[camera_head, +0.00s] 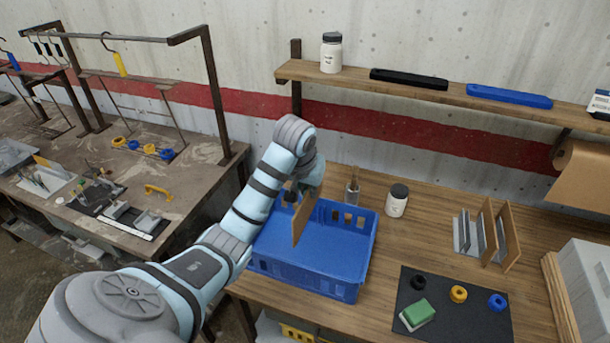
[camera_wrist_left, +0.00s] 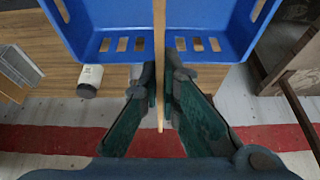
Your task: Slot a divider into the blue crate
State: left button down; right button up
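The blue crate (camera_head: 309,277) stands on the wooden table with its open top up. My left gripper (camera_head: 291,194) is over the crate and shut on a thin brown divider (camera_head: 303,222). The divider hangs upright, edge down, at the crate's opening; whether it sits in a slot I cannot tell. In the left wrist view the fingers (camera_wrist_left: 159,82) pinch the divider (camera_wrist_left: 159,38) edge-on, with the blue crate (camera_wrist_left: 110,20) on both sides of it. More brown dividers (camera_head: 508,240) stand in a grey rack (camera_head: 462,232) at the right. My right gripper is not in view.
A white jar (camera_head: 397,203) and a small holder (camera_head: 351,192) stand behind the crate. A dark mat (camera_head: 455,322) with rings and a green-topped block (camera_head: 418,313) lies right of it. A shelf (camera_head: 440,95) runs above. A second bench (camera_head: 190,195) is at left.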

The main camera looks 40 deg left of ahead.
aim_at(310, 214)
pick_arm(q)
jog(key=shift+s+f, duration=0.2)
jog(key=shift+f, duration=0.2)
notch_tip(310, 214, down, 6)
jog(key=shift+w+r, duration=0.15)
jog(key=shift+f+b, duration=0.3)
jog(key=shift+f, duration=0.25)
jog(key=shift+f+b, duration=1.25)
jog(key=shift+f, duration=2.65)
jog(key=c, duration=1.7)
grip_release()
